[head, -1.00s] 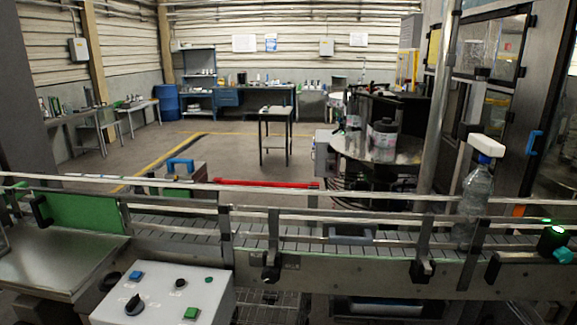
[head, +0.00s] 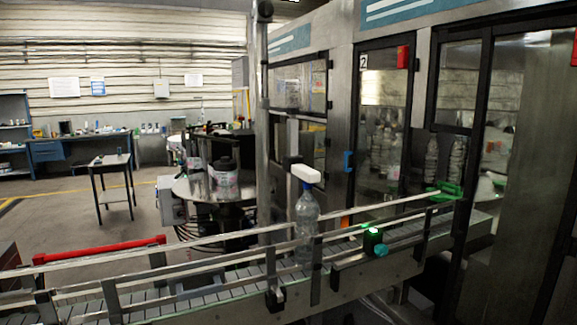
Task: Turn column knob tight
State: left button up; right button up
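A tall grey metal column (head: 262,120) rises behind the conveyor, left of the bottle. A dark round part (head: 263,11) sits near its top at the picture's upper edge; I cannot tell whether it is a knob. A white block (head: 305,173) on a dark bracket is just right of the column, above a clear plastic bottle (head: 306,215). A small teal knob (head: 381,250) sits beside a black cylinder with a green light (head: 373,238) at the conveyor's near rail. Neither of my grippers is in view.
The railed conveyor (head: 190,290) crosses the front and enters the machine through a green-framed opening (head: 446,191). Machine cabinets with glass doors (head: 384,130) fill the right. A round metal table (head: 215,188) with reels stands behind the column. A small table (head: 110,160) is at left on open floor.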

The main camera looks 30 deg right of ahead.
aim_at(292, 112)
jog(key=i+l+z, duration=0.35)
jog(key=l, duration=0.15)
jog(key=i+l+z, duration=0.35)
jog(key=l, duration=0.1)
